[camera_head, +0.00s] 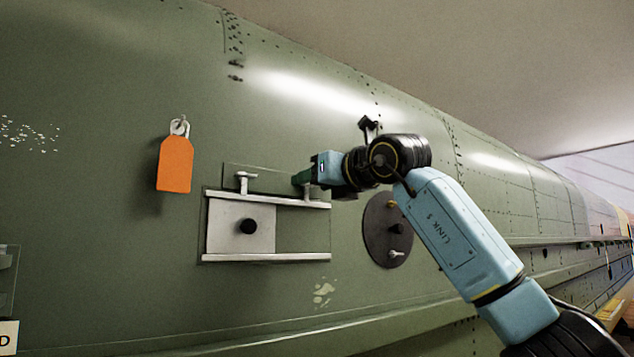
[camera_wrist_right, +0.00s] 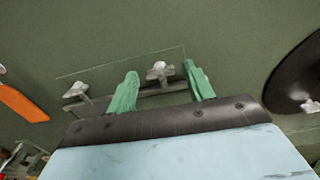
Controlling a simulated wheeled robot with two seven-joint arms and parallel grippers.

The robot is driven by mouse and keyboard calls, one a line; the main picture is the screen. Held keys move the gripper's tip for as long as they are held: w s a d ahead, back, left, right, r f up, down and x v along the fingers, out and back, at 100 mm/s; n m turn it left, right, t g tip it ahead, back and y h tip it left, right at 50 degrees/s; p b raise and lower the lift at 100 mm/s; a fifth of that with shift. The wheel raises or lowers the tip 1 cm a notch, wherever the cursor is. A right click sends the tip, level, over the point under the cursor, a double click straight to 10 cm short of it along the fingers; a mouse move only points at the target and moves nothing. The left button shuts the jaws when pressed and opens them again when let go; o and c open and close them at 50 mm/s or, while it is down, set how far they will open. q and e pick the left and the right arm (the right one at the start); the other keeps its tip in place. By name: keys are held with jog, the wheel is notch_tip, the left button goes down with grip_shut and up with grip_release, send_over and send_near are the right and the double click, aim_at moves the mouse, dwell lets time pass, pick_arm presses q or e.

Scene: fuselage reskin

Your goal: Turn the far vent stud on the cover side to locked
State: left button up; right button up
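A vent with an upper rail (camera_head: 275,199) and a lower rail (camera_head: 270,258) is on the green fuselage wall. A light grey cover plate (camera_head: 225,228) with a black knob fills its left part. A T-shaped stud (camera_head: 246,182) stands at the upper rail's left; it also shows in the wrist view (camera_wrist_right: 76,91). The far stud (camera_wrist_right: 159,72) stands to its right; in the head view only its stem (camera_head: 307,193) shows, below my gripper. My right gripper (camera_wrist_right: 160,69) is open, its green fingers apart on either side of the far stud. Contact cannot be told. My left gripper is not seen.
An orange tag (camera_head: 175,165) hangs on the wall at the upper left of the vent. A dark round panel (camera_head: 376,232) with a knob and small fittings lies right of the vent, close to my right arm. A long ledge (camera_head: 220,336) runs below.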

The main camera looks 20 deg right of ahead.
jog(key=shift+s, duration=0.1)
jog(key=b+v, duration=0.5)
jog(key=v, duration=0.8)
dwell(0.4)
